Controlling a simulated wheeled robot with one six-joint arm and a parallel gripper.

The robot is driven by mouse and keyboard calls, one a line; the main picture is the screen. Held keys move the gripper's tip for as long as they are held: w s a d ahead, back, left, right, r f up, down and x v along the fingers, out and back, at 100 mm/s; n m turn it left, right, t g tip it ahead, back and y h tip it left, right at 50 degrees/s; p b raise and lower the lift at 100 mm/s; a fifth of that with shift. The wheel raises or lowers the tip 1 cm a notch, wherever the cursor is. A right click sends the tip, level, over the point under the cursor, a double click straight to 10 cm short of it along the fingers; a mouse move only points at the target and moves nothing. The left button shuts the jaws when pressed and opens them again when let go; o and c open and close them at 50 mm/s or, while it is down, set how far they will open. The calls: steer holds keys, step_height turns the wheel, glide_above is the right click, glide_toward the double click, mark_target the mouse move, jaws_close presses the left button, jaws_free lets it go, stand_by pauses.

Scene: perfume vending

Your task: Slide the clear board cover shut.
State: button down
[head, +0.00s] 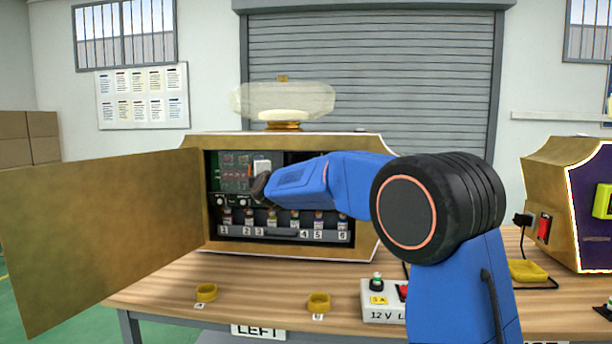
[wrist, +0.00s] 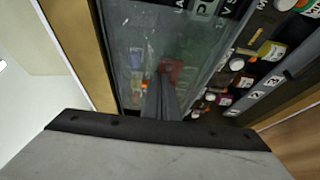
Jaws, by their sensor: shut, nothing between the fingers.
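The clear board cover (wrist: 206,57) is a thin see-through sheet over the green circuit board (head: 232,165) inside the open gold machine. In the wrist view it lies over the board, with its edge running beside the row of small bottles. My gripper (head: 259,188) reaches into the machine at the board's right side. In the wrist view its fingers (wrist: 161,88) are together and empty, pointing at the cover near a red part. I cannot tell whether they touch the cover. My arm hides part of the interior, and how far the cover is shut is unclear.
The gold door (head: 100,235) stands swung open to the left. Below the board is a row of numbered small bottles (head: 271,220). Yellow rings (head: 206,293) and a 12 V switch box (head: 380,301) are on the wooden table (head: 160,290). Another machine (head: 560,205) stands at right.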

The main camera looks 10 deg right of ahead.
steer(key=shift+w+a+r, duration=0.15)
steer(key=shift+w+a, duration=0.35)
steer(key=shift+a, duration=0.4)
steer(key=shift+w+a+r, duration=0.1)
steer(key=shift+w+a, duration=0.35)
steer(key=shift+a, duration=0.4)
steer(key=shift+s+d, duration=0.1)
steer(key=shift+s, duration=0.35)
glide_toward(245, 171)
steer(key=s, duration=0.1)
steer(key=s+a, duration=0.1)
steer(key=s, duration=0.1)
steer(key=shift+s+a+f, duration=0.25)
steer(key=shift+s+a, duration=0.1)
steer(key=shift+s, duration=0.05)
